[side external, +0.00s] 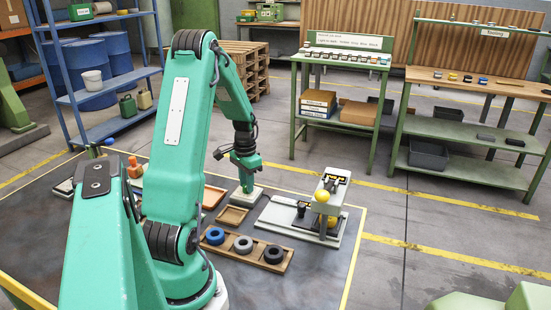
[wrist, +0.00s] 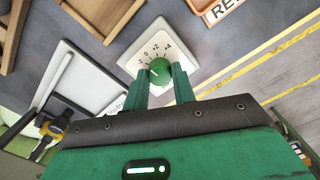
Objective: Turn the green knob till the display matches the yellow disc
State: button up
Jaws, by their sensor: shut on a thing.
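The green knob (wrist: 160,70) sits on a white square dial plate (wrist: 137,60) with a printed scale in the wrist view. A pale pointer line shows on the knob; its exact reading is too small to tell. My gripper (wrist: 161,80) is shut on the knob, one green finger on each side. In the side view my gripper (side external: 246,186) points down over the plate (side external: 247,195) and hides the knob. To the right, a pale device (side external: 336,175) carries a dark display with yellow marks (side external: 331,184), unreadable here. A yellow round piece (side external: 322,196) shows on its front, another (side external: 332,222) lower down.
A wooden rack (side external: 243,262) holds blue, grey and black rings in front of the knob. A small wooden tray (side external: 232,215) lies close to the plate. The device's white base (side external: 275,213) lies to the right. Shelves and benches stand farther back.

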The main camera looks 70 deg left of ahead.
jog(key=n, duration=0.5)
jog(key=shift+a, duration=0.15)
jog(key=n, duration=0.6)
jog(key=shift+y, duration=0.3)
jog(key=shift+s, duration=0.1)
jog(key=o, duration=1)
jog(key=shift+r, duration=0.15)
jog(key=shift+r, duration=3.8)
jog(key=shift+d, duration=0.2)
